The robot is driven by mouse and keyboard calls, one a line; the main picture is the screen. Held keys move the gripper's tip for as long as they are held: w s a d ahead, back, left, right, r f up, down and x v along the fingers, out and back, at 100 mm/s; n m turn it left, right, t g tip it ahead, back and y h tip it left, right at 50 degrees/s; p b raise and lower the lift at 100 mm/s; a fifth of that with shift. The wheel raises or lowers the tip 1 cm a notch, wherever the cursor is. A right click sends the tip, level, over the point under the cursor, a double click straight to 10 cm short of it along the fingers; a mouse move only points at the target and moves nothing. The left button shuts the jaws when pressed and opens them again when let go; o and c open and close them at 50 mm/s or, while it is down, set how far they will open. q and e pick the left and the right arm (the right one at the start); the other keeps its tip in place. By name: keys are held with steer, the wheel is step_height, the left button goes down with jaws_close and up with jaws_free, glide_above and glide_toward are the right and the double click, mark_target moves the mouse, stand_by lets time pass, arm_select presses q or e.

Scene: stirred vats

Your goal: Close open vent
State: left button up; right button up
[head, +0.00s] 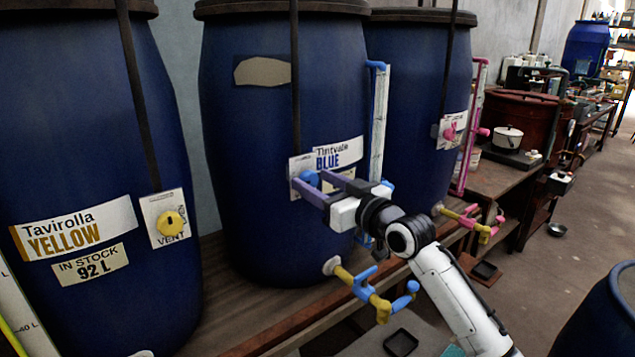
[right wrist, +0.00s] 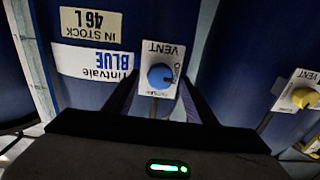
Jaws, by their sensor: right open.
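The blue vat (head: 250,120), labelled Tintvale Blue, has a white vent plate (right wrist: 160,52) with a round blue vent knob (head: 309,178). The knob also shows in the right wrist view (right wrist: 160,77), where the plate appears upside down; a small dark mark is at the knob's right edge. The small print around the knob is too small to read surely. My right gripper (head: 313,182) is open at this knob, with one finger on either side of it in the wrist view. I cannot tell whether they touch it. My left gripper is out of view.
The Tavirolla Yellow vat (head: 80,150) at left has a yellow vent knob (head: 171,222). The vat at right (head: 415,100) has a pink knob (head: 450,131). Blue-handled tap (head: 365,285) and gauge tube (head: 379,120) stand near my arm.

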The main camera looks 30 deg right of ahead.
steer(key=c, duration=1)
steer(key=shift+c, duration=0.2)
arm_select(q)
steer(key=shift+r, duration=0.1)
